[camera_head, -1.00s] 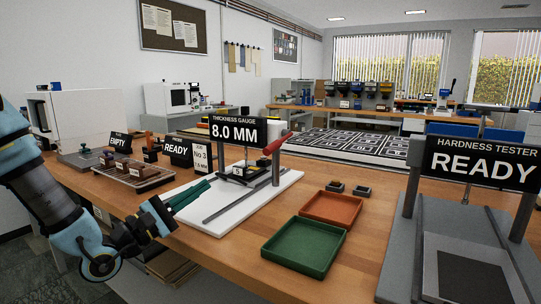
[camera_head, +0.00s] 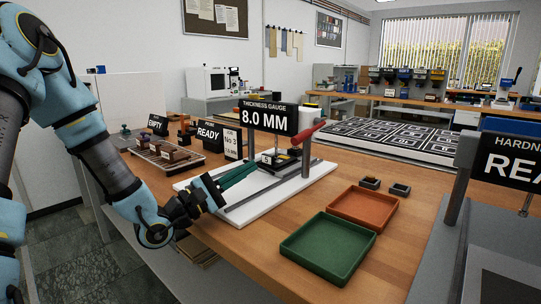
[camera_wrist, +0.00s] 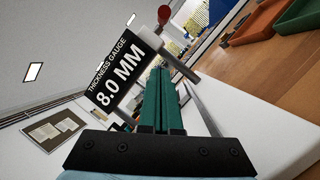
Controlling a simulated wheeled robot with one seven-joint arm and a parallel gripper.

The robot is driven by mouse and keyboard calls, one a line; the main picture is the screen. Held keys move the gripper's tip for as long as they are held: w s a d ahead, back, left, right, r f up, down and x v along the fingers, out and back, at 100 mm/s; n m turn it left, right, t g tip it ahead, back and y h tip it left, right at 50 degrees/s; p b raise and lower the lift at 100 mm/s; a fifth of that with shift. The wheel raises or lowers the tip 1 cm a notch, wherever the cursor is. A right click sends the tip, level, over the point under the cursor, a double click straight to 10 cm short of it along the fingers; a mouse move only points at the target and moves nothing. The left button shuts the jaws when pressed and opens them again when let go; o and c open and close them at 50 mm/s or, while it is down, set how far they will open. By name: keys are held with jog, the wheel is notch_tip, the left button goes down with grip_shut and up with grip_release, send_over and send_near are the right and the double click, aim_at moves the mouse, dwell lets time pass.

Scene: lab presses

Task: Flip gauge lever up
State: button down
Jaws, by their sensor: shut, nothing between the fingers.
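The thickness gauge stands on a white base plate (camera_head: 315,175) on the wooden bench. Its black sign (camera_head: 268,117) reads 8.0 MM. A lever with a red handle (camera_head: 308,132) is at the top of the grey post on its right side. The red end of the lever (camera_wrist: 164,13) also shows in the wrist view, at the top beyond the sign. My gripper (camera_head: 245,170) has teal fingers and is shut and empty. It reaches over the left part of the base plate, low and apart from the red handle. The fingers (camera_wrist: 160,88) point toward the gauge in the wrist view.
A green tray (camera_head: 322,276) and an orange tray (camera_head: 362,206) lie right of the gauge. A tray of samples (camera_head: 158,156) and small signs stand to its left. The hardness tester sign (camera_head: 506,165) is at the right edge. Bare bench lies before the base plate.

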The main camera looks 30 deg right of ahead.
aim_at(309, 132)
jog(key=s+d+r+p, duration=0.2)
jog(key=d+r, duration=0.3)
jog(key=d, duration=0.4)
jog(key=shift+s+d+p, duration=0.25)
jog(key=shift+s+p, duration=0.1)
jog(key=shift+s, duration=0.1)
jog(key=shift+r, duration=0.1)
jog(key=shift+a+r+y+p, duration=0.1)
jog(key=shift+r+y+p, duration=0.25)
jog(key=shift+p, duration=0.75)
jog(key=shift+a+r+y+p, duration=0.1)
jog(key=shift+r+y+p, duration=0.35)
jog(key=shift+p, duration=0.75)
